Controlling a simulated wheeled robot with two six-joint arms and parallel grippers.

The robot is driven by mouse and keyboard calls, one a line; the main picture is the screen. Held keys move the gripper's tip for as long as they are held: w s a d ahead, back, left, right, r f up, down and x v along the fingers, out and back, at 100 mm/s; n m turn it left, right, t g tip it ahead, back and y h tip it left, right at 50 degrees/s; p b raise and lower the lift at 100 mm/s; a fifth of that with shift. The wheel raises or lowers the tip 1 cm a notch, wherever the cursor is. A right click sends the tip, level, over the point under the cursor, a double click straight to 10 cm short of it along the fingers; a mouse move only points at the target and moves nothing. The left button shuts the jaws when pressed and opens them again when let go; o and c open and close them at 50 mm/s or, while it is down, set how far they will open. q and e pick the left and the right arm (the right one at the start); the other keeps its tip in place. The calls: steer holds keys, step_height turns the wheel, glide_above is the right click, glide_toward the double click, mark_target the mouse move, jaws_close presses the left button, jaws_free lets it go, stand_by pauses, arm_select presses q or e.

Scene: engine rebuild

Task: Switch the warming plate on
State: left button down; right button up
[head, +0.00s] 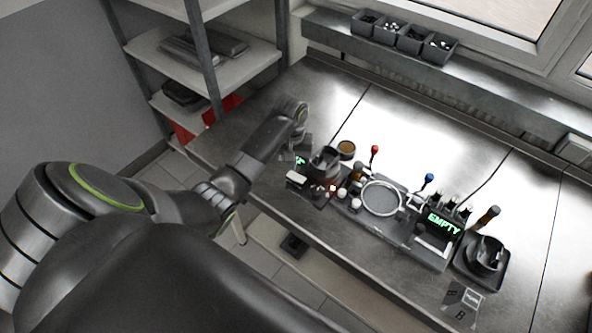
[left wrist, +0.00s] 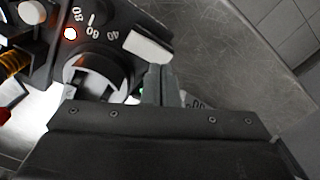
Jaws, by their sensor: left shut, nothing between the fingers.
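The warming plate's dark control panel (left wrist: 100,22) fills the upper left of the left wrist view, with a dial (left wrist: 95,75) numbered 40, 60 and 80. A lamp (left wrist: 70,33) on it glows orange, and it also shows in the head view (head: 333,188). A white rocker-like switch (left wrist: 148,47) sits at the panel's edge; it also shows in the head view (head: 296,178). My left gripper (left wrist: 160,80) is shut and empty, its tips at the switch's lower edge in the picture. I cannot tell whether they touch. My right gripper is not in view.
A tray with a round ring (head: 382,198), red and blue knobbed levers and a panel reading EMPTY (head: 444,223) stand to the right on the bench. Small bins (head: 410,40) line the back ledge. Shelving (head: 235,70) stands at the left. The back of the bench is clear.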

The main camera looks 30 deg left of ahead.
mark_target(292, 174)
arm_select(q)
step_height(292, 174, up, 4)
steer(key=shift+r, duration=0.2)
stand_by(0.3)
stand_by(0.4)
